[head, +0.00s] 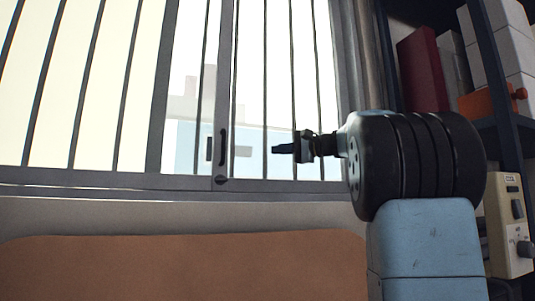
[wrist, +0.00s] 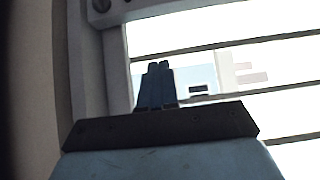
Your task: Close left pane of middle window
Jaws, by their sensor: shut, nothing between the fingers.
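The barred window (head: 195,183) fills the upper left and middle of the head view, with bright light behind it. A grey upright of its sliding pane frame (head: 225,90) carries a dark handle (head: 223,146). My gripper (head: 274,149) is shut and empty, pointing left, to the right of that handle with a visible gap in the picture. Its depth from the glass is unclear. In the wrist view my gripper's shut fingers (wrist: 157,68) appear in front of the bars, near the grey frame (wrist: 112,60). The wrist picture looks turned sideways.
A brown padded surface (head: 190,265) lies below the sill. A dark shelf (head: 508,135) with a red box (head: 421,68) and white boxes (head: 508,45) stands at the right. A beige device (head: 508,222) with a knob sits at the lower right, near my arm.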

